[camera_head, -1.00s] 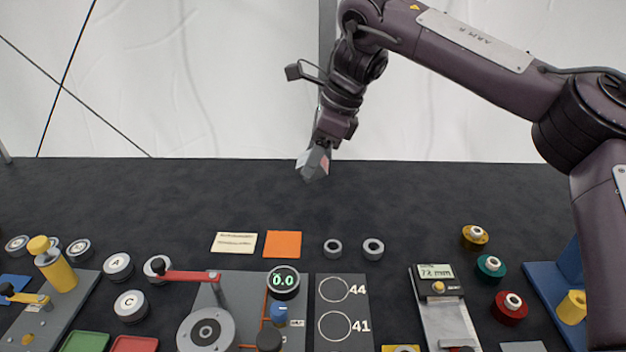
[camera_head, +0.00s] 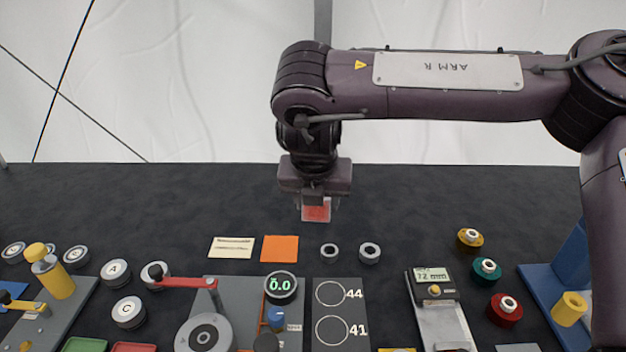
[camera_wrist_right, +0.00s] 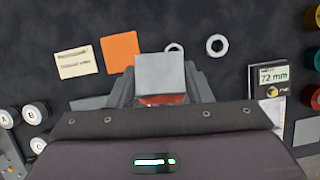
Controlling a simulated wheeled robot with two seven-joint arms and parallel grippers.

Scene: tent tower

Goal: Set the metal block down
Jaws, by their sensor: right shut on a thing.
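My right gripper (camera_head: 316,205) points down over the dark table, behind the orange and cream cards. It is shut on the metal block (camera_head: 316,213), which shows a reddish face in the head view. In the right wrist view the block (camera_wrist_right: 160,75) shows a plain grey face between the two fingers, with a red part near the palm. I cannot tell how high the block is above the table. My left gripper is not in view.
An orange card (camera_head: 280,249) and a cream card (camera_head: 232,248) lie in front of the gripper. Two metal rings (camera_head: 329,251) (camera_head: 369,253) lie to their right. A gauge reading 72 mm (camera_head: 433,283) stands at the right. The table behind the cards is clear on both sides.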

